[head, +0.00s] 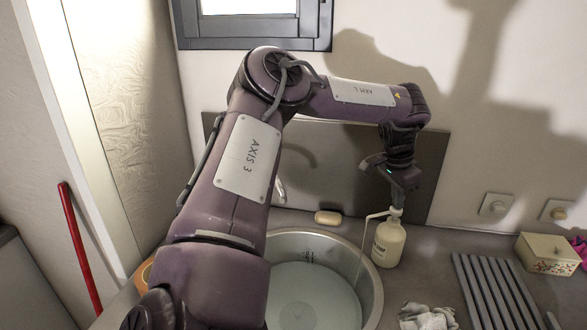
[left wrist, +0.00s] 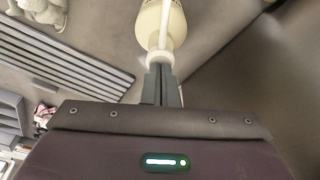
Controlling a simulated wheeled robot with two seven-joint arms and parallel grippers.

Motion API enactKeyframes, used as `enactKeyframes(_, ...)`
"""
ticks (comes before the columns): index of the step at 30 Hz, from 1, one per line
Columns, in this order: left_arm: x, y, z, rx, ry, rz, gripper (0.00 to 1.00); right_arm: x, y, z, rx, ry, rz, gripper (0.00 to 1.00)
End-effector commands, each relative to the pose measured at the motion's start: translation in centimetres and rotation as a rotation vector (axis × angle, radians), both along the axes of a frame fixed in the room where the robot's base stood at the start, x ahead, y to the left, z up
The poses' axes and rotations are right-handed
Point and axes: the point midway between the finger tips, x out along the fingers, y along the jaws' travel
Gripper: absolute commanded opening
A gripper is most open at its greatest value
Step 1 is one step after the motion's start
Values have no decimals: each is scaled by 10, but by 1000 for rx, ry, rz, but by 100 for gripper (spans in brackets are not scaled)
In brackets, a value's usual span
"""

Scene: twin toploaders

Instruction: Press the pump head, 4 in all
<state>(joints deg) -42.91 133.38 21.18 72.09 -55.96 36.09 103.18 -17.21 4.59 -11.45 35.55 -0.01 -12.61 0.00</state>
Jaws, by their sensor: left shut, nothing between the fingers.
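A cream pump bottle (head: 389,245) stands upright on the counter at the right rim of the round basin. Its white spout (head: 377,214) points left over the basin, and a thin pale line runs down from its tip. My left gripper (head: 398,203) is shut and empty, pointing down on top of the pump head. In the left wrist view the shut fingers (left wrist: 161,78) meet the white pump head (left wrist: 160,57), with the bottle (left wrist: 161,22) beyond. The fingers partly hide the pump head. My right gripper is not in view.
The basin (head: 372,290) lies left of the bottle, with a soap bar (head: 328,217) behind it. A crumpled cloth (head: 427,317), a slatted rack (head: 486,290) and a decorated box (head: 547,254) are to the right. A dark panel (head: 434,170) stands behind.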

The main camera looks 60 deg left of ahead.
Motion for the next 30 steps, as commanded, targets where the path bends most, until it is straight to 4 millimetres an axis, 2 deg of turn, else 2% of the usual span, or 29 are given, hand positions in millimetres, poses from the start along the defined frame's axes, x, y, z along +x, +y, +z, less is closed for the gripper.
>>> enactKeyframes(8, -1, 0, -13, -1, 4, 0, 0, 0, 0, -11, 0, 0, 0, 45)
enactKeyframes(15, -2, 0, -11, -2, 6, -1, 0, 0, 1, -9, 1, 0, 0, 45)
enactKeyframes(30, -1, 0, 15, -1, 4, 0, 0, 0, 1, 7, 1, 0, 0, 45)
